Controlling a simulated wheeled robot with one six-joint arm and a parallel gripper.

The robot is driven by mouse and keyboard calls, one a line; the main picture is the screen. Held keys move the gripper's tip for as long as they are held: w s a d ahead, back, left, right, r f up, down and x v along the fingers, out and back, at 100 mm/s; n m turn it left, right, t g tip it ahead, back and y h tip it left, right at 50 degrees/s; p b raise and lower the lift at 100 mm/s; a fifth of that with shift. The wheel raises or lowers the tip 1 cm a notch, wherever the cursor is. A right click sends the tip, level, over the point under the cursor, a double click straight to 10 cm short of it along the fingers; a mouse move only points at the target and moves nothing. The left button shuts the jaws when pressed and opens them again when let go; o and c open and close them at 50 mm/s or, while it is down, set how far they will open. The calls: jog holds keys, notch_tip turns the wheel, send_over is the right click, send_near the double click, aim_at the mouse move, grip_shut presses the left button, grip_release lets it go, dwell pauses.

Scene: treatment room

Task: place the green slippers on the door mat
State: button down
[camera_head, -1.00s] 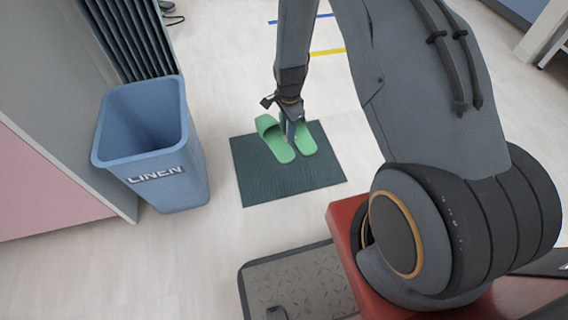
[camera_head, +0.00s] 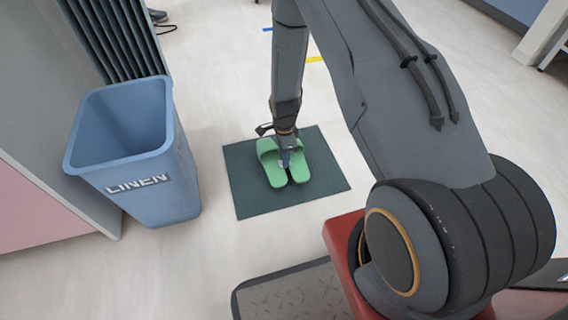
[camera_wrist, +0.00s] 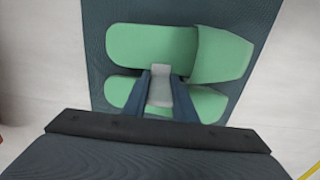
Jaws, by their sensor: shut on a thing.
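The pair of green slippers shows side by side over the dark green door mat (camera_head: 250,203), the left slipper (camera_head: 275,175) and the right slipper (camera_head: 299,169) in the head view. My gripper (camera_head: 285,162) points down at the pair and is shut on the slippers. In the wrist view the fingers (camera_wrist: 162,95) reach over the near slipper (camera_wrist: 122,88), and the far slipper (camera_wrist: 150,45) lies beyond them. The exact grip point is partly hidden. I cannot tell whether the soles touch the mat (camera_wrist: 100,15).
A blue linen bin (camera_head: 150,190) stands left of the mat, beside a grey and pink cabinet (camera_head: 50,208). Pale floor is free around the mat. Blue and yellow floor lines (camera_head: 315,59) lie beyond it.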

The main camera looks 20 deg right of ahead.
jog(key=shift+f+b, duration=0.65)
jog(key=shift+f, duration=0.95)
jog(key=shift+f, duration=0.1)
jog(key=c, duration=1.4)
grip_release()
jog(key=shift+c, duration=0.2)
